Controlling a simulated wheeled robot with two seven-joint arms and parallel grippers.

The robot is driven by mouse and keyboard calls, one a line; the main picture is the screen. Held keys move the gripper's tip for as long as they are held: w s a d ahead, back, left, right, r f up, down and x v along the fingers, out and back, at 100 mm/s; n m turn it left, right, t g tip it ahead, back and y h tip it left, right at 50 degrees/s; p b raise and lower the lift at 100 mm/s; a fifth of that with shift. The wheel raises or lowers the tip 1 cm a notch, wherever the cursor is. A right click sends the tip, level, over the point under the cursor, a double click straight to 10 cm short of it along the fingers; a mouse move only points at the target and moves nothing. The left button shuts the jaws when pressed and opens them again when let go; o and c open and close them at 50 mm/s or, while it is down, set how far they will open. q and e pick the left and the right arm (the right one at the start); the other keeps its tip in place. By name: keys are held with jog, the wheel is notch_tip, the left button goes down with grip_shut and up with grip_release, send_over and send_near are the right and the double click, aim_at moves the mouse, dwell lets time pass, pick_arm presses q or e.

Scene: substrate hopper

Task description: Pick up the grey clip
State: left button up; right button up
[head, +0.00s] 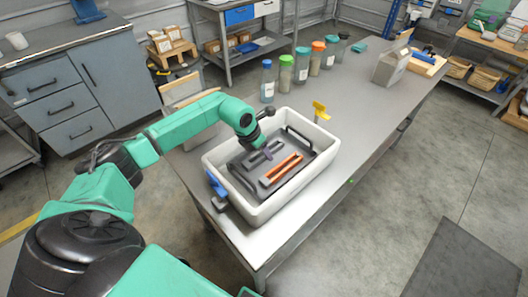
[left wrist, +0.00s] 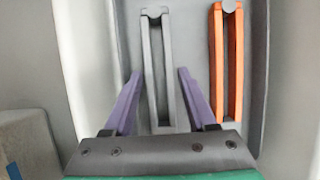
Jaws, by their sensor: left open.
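The grey clip (left wrist: 147,80) lies lengthwise on the dark grey floor of the white bin in the left wrist view. In the head view the grey clip (head: 268,153) is partly beside my gripper's tip. My left gripper (left wrist: 159,73) is open, with one purple finger on each side of the clip's lower part; I cannot tell whether either finger touches it. In the head view my left gripper (head: 262,147) reaches down into the bin. An orange clip (left wrist: 219,65) lies parallel to the grey one, on its right. My right gripper is not in view.
The white bin (head: 310,170) has raised walls around the clips. The table (head: 360,110) is clear to the right, with a box (head: 391,66) farther back.

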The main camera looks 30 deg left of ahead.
pick_arm(q)
jog(key=c, duration=0.9)
grip_shut()
jog(key=shift+r, duration=0.1)
